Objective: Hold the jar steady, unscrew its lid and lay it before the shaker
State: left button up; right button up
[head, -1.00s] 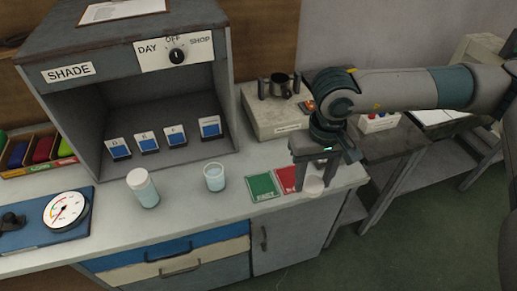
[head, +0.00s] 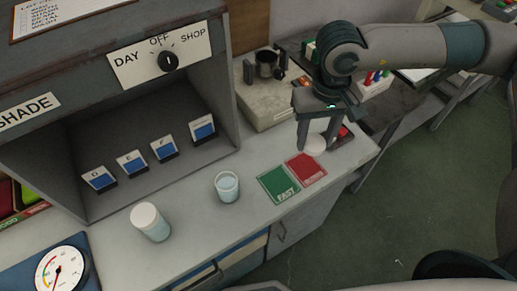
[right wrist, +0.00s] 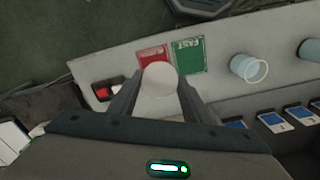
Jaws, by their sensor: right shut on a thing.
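My right gripper (head: 318,148) points down at the bench's right end and is shut on a round white lid (head: 315,145). The lid also shows between the fingers in the right wrist view (right wrist: 159,80); I cannot tell whether it touches the bench. Behind it is the shaker (head: 270,108), a pale box with dark clamps and a dark cup on top. An open jar (head: 227,187) with pale blue contents stands upright near the bench's middle. A similar jar with a white top (head: 150,222) stands left of it. My left gripper is not in view.
A green card (head: 279,185) and a red card (head: 306,169) lie between the open jar and the lid. A red switch box (head: 344,135) sits right of the lid. A grey cabinet (head: 130,150) stands behind the jars, and a dial gauge (head: 62,272) is front left.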

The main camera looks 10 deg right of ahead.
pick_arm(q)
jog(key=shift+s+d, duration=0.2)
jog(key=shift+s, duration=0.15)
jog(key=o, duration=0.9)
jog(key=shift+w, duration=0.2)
pick_arm(e)
jog(key=shift+w+a+f+n, duration=0.15)
jog(key=shift+w+n, duration=0.2)
jog(key=shift+w, duration=0.05)
jog(key=shift+w+a+f+n, duration=0.15)
jog(key=shift+w+n, duration=0.2)
jog(key=shift+w, duration=0.05)
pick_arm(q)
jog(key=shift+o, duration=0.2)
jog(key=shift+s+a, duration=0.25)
pick_arm(e)
jog(key=shift+w+d+f+n, duration=0.1)
jog(key=shift+w+f+n, duration=0.25)
jog(key=shift+w+n, duration=0.2)
jog(key=shift+w+d+f+n, duration=0.1)
jog(key=shift+w+f+n, duration=0.3)
jog(key=shift+w, duration=0.3)
jog(key=shift+w+f+n, duration=0.3)
jog(key=shift+w+n, duration=0.25)
jog(key=shift+w, duration=0.05)
